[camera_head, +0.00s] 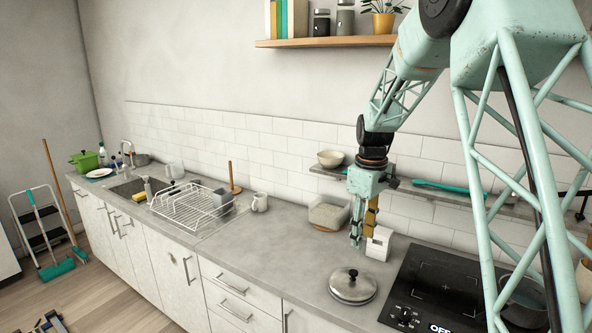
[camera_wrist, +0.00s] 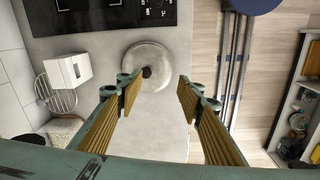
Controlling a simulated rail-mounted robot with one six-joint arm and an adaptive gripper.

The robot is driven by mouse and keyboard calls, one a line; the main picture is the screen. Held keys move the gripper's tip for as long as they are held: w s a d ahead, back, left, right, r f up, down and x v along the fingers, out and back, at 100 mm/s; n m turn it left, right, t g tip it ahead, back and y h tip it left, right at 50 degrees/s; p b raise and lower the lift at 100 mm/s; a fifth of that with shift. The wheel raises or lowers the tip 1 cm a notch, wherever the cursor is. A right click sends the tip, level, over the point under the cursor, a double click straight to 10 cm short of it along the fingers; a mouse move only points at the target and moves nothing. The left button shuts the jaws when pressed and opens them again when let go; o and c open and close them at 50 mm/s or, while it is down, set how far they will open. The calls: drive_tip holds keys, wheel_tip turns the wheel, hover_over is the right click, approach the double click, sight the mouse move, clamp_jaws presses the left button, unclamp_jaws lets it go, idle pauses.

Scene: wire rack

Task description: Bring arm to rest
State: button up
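My arm reaches in from the upper right in the head view, and its forearm hangs down over the counter. My gripper (camera_head: 355,240) points downward above the counter, near a white box (camera_head: 379,244) and a silver pot lid (camera_head: 352,286). In the wrist view my gripper (camera_wrist: 158,92) has its two ribbed yellow-brown fingers well apart with nothing between them. The pot lid (camera_wrist: 147,68) with a dark knob shows beyond the fingertips, and the white box (camera_wrist: 68,70) lies to the left.
A black cooktop (camera_head: 440,290) is right of the lid. A wall shelf (camera_head: 445,193) runs behind my gripper. The counter (camera_head: 270,255) left of the lid is clear.

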drive_tip(key=s+r+m+t+b, duration=0.1)
drive_tip(key=s+r+m, duration=0.1)
drive_tip(key=s+r, duration=0.5)
drive_tip(key=s+r+m+b, duration=0.1)
drive_tip(key=s+r, duration=0.2)
drive_tip(key=s, duration=0.7)
drive_tip(key=s+r+m+t+b, duration=0.1)
drive_tip(key=s+r+m+b, duration=0.1)
drive_tip(key=s+r, duration=0.5)
drive_tip(key=s+f+m+b, duration=0.1)
drive_tip(key=s+f+m, duration=0.1)
drive_tip(key=s, duration=1.3)
drive_tip(key=s+f+m+t+b, duration=0.1)
drive_tip(key=s+f+m+b, duration=0.1)
drive_tip(key=s, duration=1.3)
drive_tip(key=shift+s+f, duration=0.3)
drive_tip(key=shift+f, duration=0.35)
